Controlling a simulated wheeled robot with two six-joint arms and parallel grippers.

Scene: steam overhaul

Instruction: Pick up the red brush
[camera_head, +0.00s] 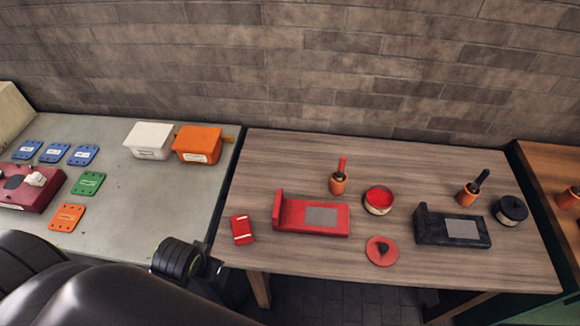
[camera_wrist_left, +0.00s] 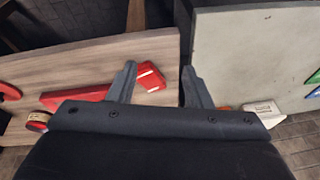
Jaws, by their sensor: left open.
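The red brush (camera_head: 343,165) stands upright in a small orange holder (camera_head: 338,184) on the wooden table, its red handle pointing up. It is behind the red tray-like stand (camera_head: 290,213) and left of the open red pot (camera_head: 378,200). My left gripper (camera_head: 214,268) is low at the front left edge of the wooden table, well away from the brush. In the left wrist view my left gripper (camera_wrist_left: 160,86) has its fingers spread with nothing held between them. I cannot make out the brush in the wrist view. My right gripper is not in view.
A red block (camera_head: 242,230) lies near the left table edge. A red lid (camera_head: 381,251) lies near the front. A second, black-handled brush (camera_head: 481,181), black stand (camera_head: 452,230) and black pot (camera_head: 510,210) are at right. The grey table (camera_head: 130,220) adjoins at left; a brick wall is behind.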

